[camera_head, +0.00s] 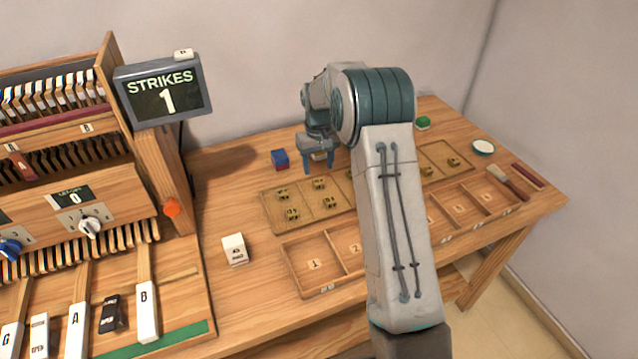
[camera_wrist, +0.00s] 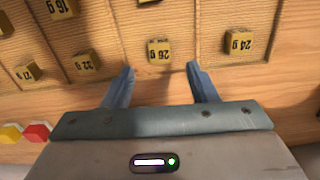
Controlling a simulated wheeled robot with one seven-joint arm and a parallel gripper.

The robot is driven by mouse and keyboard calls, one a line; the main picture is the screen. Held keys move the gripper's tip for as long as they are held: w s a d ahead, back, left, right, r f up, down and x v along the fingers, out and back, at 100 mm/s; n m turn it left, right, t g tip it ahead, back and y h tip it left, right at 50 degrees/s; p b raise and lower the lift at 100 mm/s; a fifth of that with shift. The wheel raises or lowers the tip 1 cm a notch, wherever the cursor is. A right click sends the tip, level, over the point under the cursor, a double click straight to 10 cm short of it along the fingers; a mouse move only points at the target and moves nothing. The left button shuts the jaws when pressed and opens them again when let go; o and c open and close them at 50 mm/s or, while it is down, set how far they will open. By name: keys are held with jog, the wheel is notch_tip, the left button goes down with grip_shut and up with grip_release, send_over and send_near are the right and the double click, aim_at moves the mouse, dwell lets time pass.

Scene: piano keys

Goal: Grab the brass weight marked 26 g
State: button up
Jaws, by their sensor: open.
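The brass weight marked 26 g (camera_wrist: 160,51) stands on the wooden tray in the wrist view, its label upside down. My gripper (camera_wrist: 160,70) is open and empty, with one finger to the left and one to the right of the weight's line. The weight lies just beyond the fingertips, roughly centred between them. My arm hides part of the tray there.
Neighbouring brass weights are marked 32 g (camera_wrist: 87,63), 24 g (camera_wrist: 238,44) and 16 g (camera_wrist: 62,8). A numbered compartment tray (camera_head: 318,292) lies in front. The piano action (camera_head: 75,210) fills the left.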

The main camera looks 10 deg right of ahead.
aim_at(319, 183)
jog(key=f, duration=0.3)
jog(key=s+f+p, duration=0.1)
jog(key=f, duration=0.1)
jog(key=shift+d+f, duration=0.1)
jog(key=shift+f, duration=0.2)
jog(key=c, duration=1)
